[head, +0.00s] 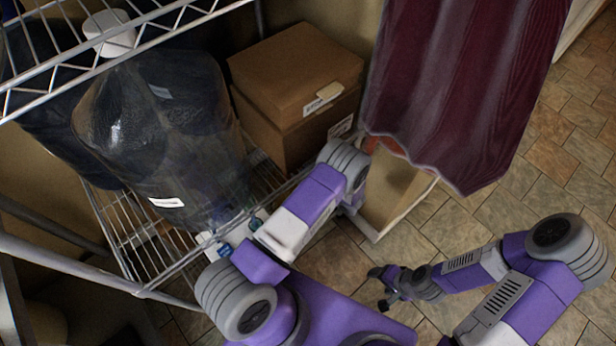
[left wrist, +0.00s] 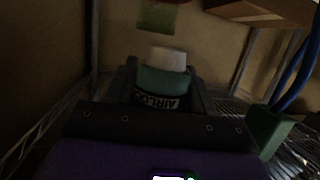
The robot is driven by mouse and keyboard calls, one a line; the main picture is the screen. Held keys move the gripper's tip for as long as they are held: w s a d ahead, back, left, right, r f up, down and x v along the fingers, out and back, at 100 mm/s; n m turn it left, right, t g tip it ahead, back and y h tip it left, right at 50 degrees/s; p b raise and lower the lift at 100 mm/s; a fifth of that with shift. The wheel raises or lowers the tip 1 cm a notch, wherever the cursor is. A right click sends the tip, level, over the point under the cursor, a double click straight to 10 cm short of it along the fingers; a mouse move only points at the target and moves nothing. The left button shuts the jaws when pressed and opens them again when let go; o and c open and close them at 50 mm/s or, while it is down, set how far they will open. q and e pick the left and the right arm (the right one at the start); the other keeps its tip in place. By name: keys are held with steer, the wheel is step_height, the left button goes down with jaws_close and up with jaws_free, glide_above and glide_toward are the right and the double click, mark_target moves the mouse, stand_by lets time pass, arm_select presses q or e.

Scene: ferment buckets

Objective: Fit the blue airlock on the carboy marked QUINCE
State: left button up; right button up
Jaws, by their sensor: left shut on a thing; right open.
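My left gripper (left wrist: 163,90) is shut on a teal cylinder (left wrist: 163,80) with a white top and a dark band, on which upside-down letters read like "AIRLO". In the head view, my left gripper is not clearly made out behind my own arm. A blue airlock is not clearly identified; the held piece looks teal in dim light. A large dark, glossy vessel (head: 155,130) stands on the wire shelf, with a small white label too small to read. No QUINCE marking is legible. My right gripper (head: 385,285) is open and empty above the tiled floor.
A wire rack (head: 165,265) surrounds the left side, with an upper shelf overhead. Cardboard boxes (head: 295,80) stand right of the vessel. A maroon cloth (head: 455,90) hangs at upper right. In the left wrist view, a green block (left wrist: 268,132) and blue cables (left wrist: 298,75) are at right.

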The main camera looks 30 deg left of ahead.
arm_select(q)
steer(key=shift+w+a, duration=0.3)
steer(key=shift+a, duration=0.35)
steer(key=shift+w+a, duration=0.25)
steer(key=shift+a, duration=0.4)
steer(key=shift+w+a, duration=0.3)
steer(key=shift+a, duration=0.35)
steer(key=shift+w+r+x, duration=0.1)
steer(key=shift+r+x, duration=0.05)
steer(key=shift+x, duration=0.9)
steer(key=shift+w+r+x, duration=0.15)
steer(key=shift+r+x, duration=0.05)
steer(key=shift+x, duration=0.8)
steer(key=shift+d+f, duration=0.1)
steer(key=shift+d, duration=0.05)
steer(key=shift+f, duration=0.95)
stand_by(0.4)
steer(key=o, duration=1.1)
